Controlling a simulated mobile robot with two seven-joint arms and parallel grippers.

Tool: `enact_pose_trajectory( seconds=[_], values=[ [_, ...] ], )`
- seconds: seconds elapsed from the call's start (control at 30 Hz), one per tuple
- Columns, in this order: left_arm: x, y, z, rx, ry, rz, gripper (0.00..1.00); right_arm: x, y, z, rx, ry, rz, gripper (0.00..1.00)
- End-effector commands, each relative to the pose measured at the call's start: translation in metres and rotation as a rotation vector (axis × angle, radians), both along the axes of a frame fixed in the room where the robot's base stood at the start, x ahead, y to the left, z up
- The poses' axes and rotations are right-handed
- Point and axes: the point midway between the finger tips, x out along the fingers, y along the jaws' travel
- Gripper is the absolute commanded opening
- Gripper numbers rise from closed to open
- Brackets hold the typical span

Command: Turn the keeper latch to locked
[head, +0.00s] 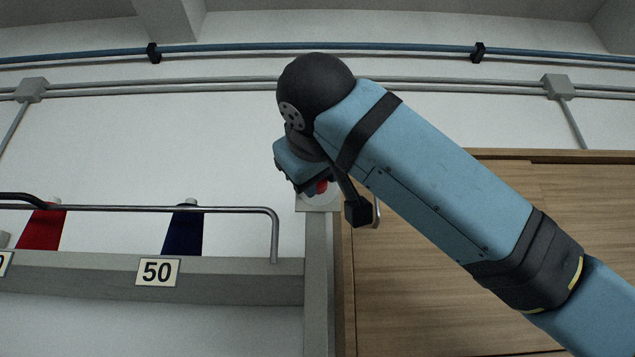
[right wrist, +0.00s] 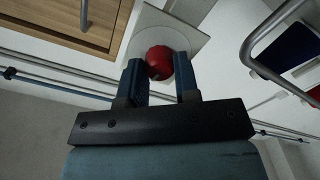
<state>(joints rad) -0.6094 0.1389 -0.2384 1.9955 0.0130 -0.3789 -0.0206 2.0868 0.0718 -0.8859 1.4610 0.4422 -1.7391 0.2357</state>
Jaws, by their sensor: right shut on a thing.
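The keeper latch shows as a red knob (right wrist: 159,61) on a pale plate (right wrist: 192,38) in the right wrist view. In the head view only a sliver of the red knob (head: 321,187) shows, below my right gripper (head: 312,184), at the top of a grey post. My right gripper (right wrist: 159,80) has one finger on each side of the knob and is shut on it. The fingers and wrist hide part of the latch, and I cannot read its position or any mark. My left gripper is not in view.
A wooden panel (head: 450,270) stands right of the grey post (head: 318,285). A "50" label (head: 157,272) is on the grey ledge below.

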Motion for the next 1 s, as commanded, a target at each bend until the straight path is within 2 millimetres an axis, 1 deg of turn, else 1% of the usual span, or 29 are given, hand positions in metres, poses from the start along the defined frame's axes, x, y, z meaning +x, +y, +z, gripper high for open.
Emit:
enact_pose_trajectory(
  seconds=[0.6, 0.8, 1.0],
  values=[
    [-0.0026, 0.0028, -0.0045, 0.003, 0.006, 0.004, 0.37, -0.0002, 0.0012, -0.0009, -0.579, -0.001, 0.001, 0.06],
    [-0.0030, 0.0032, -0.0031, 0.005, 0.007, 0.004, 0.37, -0.0004, 0.0014, -0.0012, -0.736, -0.001, 0.001, 0.06],
    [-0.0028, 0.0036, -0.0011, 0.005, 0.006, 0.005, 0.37, -0.0005, 0.0016, -0.0016, -0.851, -0.002, 0.002, 0.06]
  ],
)
